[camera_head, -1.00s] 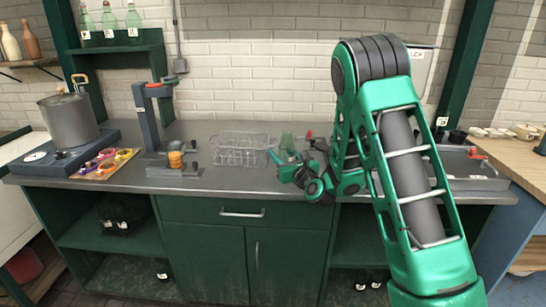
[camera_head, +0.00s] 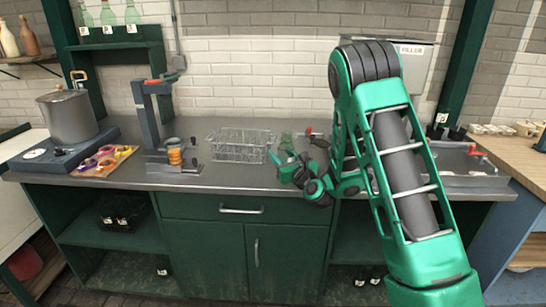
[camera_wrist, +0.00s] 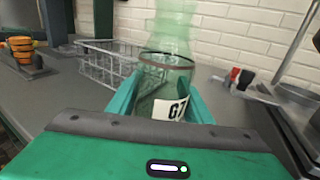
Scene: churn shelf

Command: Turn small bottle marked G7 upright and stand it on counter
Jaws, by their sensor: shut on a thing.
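The small bottle is clear green glass with a white label (camera_wrist: 168,110) on which a G shows; the rest of the mark is cut off by a finger. In the wrist view the bottle (camera_wrist: 172,45) rises between my fingers, close to upright, its top running out of the frame. My gripper (camera_wrist: 160,92) is shut on its lower part. In the head view my gripper (camera_head: 281,167) is low over the counter (camera_head: 222,180), with the bottle (camera_head: 287,141) just behind it. The bottle's base is hidden, so I cannot tell whether it touches the counter.
A wire basket (camera_head: 240,146) stands close left of the bottle. Bare counter lies in front.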

